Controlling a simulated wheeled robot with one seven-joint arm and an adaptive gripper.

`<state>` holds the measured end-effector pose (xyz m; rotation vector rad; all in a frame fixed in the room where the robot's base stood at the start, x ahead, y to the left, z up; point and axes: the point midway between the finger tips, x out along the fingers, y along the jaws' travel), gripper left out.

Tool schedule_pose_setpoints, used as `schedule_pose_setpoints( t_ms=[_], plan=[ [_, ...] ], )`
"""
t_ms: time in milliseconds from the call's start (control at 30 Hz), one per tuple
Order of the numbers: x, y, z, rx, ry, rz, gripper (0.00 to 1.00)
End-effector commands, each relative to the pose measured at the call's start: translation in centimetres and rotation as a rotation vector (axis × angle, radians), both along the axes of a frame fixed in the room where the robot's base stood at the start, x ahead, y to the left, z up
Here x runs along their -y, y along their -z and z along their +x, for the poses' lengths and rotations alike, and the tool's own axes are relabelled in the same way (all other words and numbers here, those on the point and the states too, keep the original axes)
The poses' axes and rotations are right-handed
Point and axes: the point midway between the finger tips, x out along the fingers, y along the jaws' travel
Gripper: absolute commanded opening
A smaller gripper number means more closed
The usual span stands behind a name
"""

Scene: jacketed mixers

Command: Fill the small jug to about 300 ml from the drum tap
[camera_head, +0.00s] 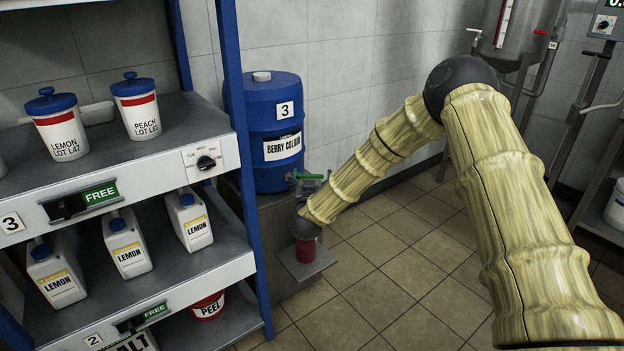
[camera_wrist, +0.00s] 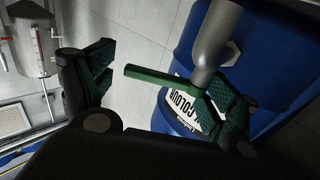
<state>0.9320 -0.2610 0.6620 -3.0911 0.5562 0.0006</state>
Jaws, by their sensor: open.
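The blue drum (camera_head: 275,95), labelled BERRY COLOUR, stands upright with a tap low on its front. The tap's green handle (camera_head: 309,176) shows beside my forearm. In the wrist view the handle (camera_wrist: 150,78) lies between my gripper's (camera_wrist: 166,85) two fingers, under a grey pipe (camera_wrist: 217,35). The fingers are apart; the right finger is close to the handle's end by the pipe, and I cannot tell if it touches. A small red jug (camera_head: 305,251) stands below the tap on a low stand. My wrist hides its top, and its fill level is not visible.
A shelf rack (camera_head: 250,190) with blue posts stands left, holding lidded tubs (camera_head: 136,106), several white LEMON jugs (camera_head: 126,243) and a red PEEL tub (camera_head: 208,306). The tiled floor (camera_head: 400,270) to the right is clear. A steel vessel (camera_head: 520,35) stands at the back.

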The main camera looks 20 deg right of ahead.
Motion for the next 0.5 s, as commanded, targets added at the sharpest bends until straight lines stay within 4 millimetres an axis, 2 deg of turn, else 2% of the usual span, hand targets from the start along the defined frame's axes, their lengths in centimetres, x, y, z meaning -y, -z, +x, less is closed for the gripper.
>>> schedule_pose_setpoints(
  t_ms=[167,467,500],
  plan=[
    [0.42,-0.03,0.98,0.001,0.001,0.001,0.88],
    [0.45,-0.03,1.10,0.000,0.000,0.000,0.88],
    [0.45,-0.03,1.10,0.000,0.000,0.000,0.82]
  ],
)
